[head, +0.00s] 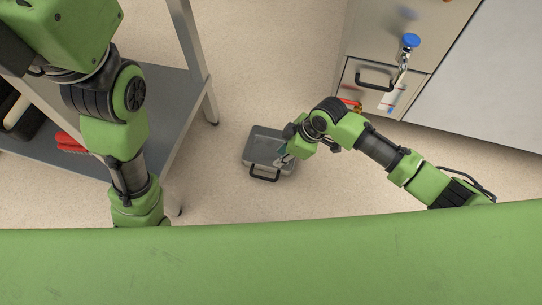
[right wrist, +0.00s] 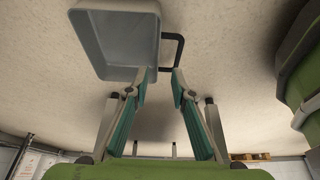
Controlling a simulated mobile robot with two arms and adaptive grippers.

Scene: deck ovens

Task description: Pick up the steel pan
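The steel pan (head: 262,143) is a grey rectangular pan with a black loop handle (head: 265,178). In the head view it shows near the middle, over the pale floor. I cannot tell what it rests on. In the right wrist view the pan (right wrist: 116,42) is at the upper left, with its handle (right wrist: 181,50) beside it. My right gripper (head: 281,156) reaches over the pan's right side and hides part of it. In the wrist view my right gripper (right wrist: 162,73) is open, its tips apart close to the handle; contact is unclear. My left gripper is out of view.
A grey shelf table (head: 185,88) stands at the left with a red item (head: 70,142) on its lower shelf. Steel cabinets (head: 470,75) stand at the upper right, with a black drawer handle (head: 375,83) and a blue knob (head: 411,40). Floor between is mostly clear.

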